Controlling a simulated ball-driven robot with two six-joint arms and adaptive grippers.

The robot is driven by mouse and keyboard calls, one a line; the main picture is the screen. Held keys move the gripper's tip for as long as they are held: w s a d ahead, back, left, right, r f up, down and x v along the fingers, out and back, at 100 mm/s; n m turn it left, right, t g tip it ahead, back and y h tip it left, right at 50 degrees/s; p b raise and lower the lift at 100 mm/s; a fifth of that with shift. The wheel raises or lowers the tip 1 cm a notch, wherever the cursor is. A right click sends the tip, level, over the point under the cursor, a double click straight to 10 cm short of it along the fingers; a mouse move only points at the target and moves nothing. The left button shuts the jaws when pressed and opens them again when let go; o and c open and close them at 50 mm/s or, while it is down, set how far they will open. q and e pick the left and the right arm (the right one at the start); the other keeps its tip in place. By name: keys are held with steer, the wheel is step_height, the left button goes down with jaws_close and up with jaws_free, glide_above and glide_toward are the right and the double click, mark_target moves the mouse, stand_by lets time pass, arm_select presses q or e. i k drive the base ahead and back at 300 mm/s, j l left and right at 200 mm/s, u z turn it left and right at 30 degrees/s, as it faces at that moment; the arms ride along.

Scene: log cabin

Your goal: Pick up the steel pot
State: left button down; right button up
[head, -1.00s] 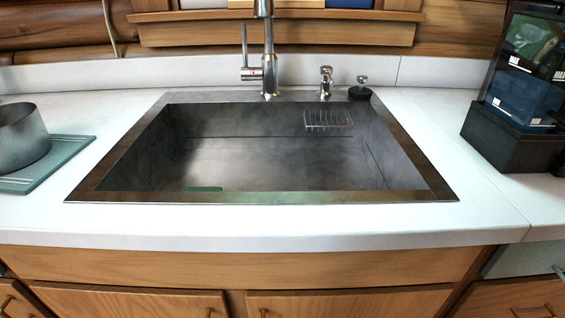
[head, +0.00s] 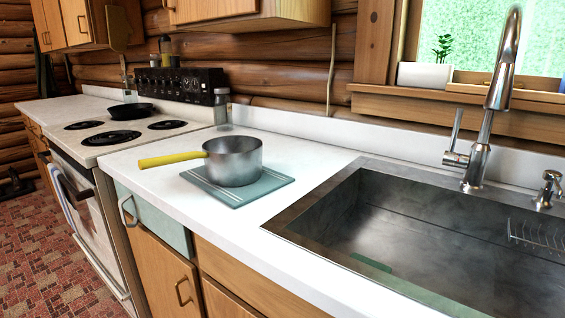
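The steel pot (head: 236,163) stands upright on a teal mat (head: 238,194) on the white counter, left of the sink. Neither of my grippers shows in the head view.
The sink (head: 400,225) with its tall faucet (head: 492,100) lies right of the pot. A stove (head: 100,137) with a black pan (head: 131,111) is at left. A shaker (head: 222,106) stands behind the pot. Bare counter (head: 150,182) surrounds the mat.

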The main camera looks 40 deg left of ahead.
mark_target(230, 161)
steer(key=u, duration=1.45)
